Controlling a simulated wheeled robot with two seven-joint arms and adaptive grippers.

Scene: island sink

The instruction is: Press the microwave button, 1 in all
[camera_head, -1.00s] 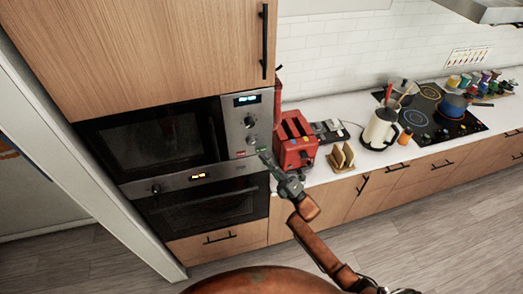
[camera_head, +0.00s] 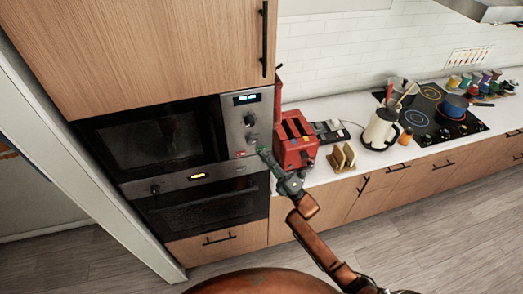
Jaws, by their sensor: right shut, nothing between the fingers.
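The microwave (camera_head: 151,141) is built into the wooden cabinet wall, with a dark glass door. Its steel control panel (camera_head: 240,120) is on the right side, with a lit display at the top and two knobs below it. A small red button (camera_head: 240,154) shows low on the panel. My right gripper (camera_head: 263,152) is shut and empty. Its tip is at the lower right of the panel, right of the red button, and covers the spot where a green button showed earlier. I cannot tell whether the tip touches the panel. My left gripper is not in view.
A red toaster (camera_head: 295,141) stands on the counter close to the right of my gripper. A toast rack (camera_head: 342,158), a kettle (camera_head: 380,130) and a cooktop (camera_head: 432,113) are farther right. An oven (camera_head: 205,205) sits below the microwave. The floor in front is clear.

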